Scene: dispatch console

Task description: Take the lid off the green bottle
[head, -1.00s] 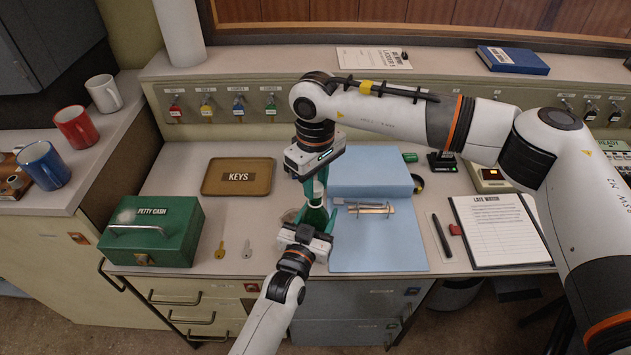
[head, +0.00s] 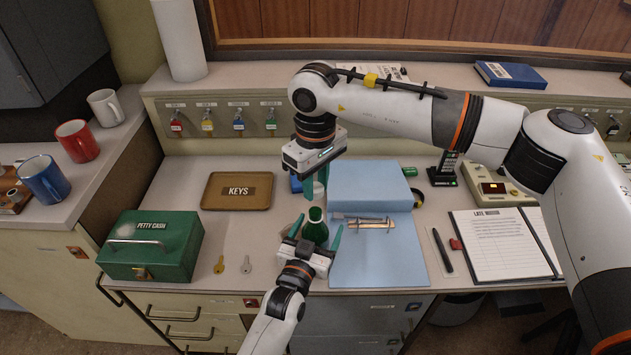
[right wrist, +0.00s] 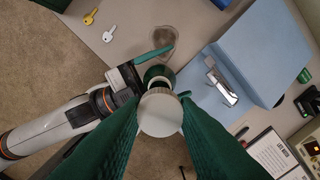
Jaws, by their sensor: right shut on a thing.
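The green bottle (head: 315,230) stands upright near the front edge of the counter, its mouth bare. The pale round lid (head: 319,189) is apart from it, above the neck. My right gripper (head: 316,187) is shut on the lid, which faces the right wrist camera as a white disc (right wrist: 160,112) between the green fingers. My left gripper (head: 318,228) comes from the front, with its fingers on both sides of the bottle and gaps visible beside the glass. In the right wrist view the bottle (right wrist: 157,74) is partly hidden behind the lid.
A blue folder (head: 375,255) with metal clips lies right of the bottle. A green petty cash box (head: 150,250) and two keys (head: 219,264) are to the left. A keys tray (head: 237,191) lies behind. A glass dish (right wrist: 160,42) sits close to the bottle.

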